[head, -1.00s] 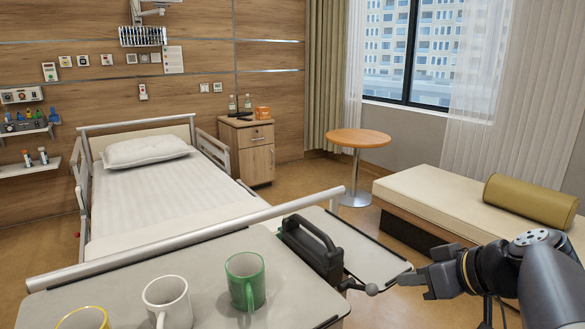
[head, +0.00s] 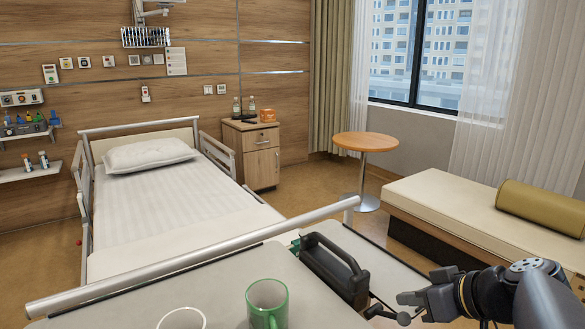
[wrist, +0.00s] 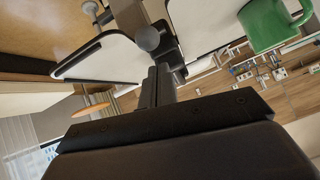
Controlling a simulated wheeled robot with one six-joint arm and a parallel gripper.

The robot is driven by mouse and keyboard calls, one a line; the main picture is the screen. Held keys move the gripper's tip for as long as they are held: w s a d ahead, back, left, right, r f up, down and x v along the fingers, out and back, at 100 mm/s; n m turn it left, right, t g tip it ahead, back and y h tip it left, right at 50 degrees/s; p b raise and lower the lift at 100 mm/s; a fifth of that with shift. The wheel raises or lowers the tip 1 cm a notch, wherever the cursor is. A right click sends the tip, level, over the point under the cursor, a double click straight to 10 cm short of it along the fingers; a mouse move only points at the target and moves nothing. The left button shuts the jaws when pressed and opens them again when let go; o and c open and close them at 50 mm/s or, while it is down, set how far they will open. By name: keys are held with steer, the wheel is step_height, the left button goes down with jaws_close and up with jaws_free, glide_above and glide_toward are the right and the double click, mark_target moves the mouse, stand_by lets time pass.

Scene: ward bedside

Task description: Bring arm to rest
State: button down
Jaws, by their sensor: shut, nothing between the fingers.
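My gripper (head: 402,306) is at the lower right of the head view, to the right of a black holder with a handle (head: 334,264). Its fingers are shut and hold nothing. In the wrist view my gripper's fingers (wrist: 158,86) lie close together at the middle. My arm reaches in from the lower right corner of the head view. It hides part of the floor there.
The overbed table (head: 215,285) carries the black holder, a green mug (head: 267,305) and a white mug (head: 183,319). The bed (head: 180,220) lies behind it. A padded bench (head: 450,205) with a bolster (head: 541,207) stands at right, with a round table (head: 365,141) beyond.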

steer(key=shift+w+a+r+g+h+p, duration=0.35)
steer(key=shift+w+r+g+h+p, duration=0.15)
steer(key=shift+p, duration=1.2)
steer(key=shift+w+a+r+g+h+p, duration=0.3)
steer(key=shift+w+r+g+p, duration=0.25)
steer(key=shift+p, duration=1.1)
steer(key=w+a+g+h+p, duration=0.4)
steer(key=w+g+p, duration=0.1)
steer(key=p, duration=1.2)
steer(key=shift+w+r+g, duration=0.15)
steer(key=shift+w+g, duration=0.2)
steer(key=shift+g, duration=0.3)
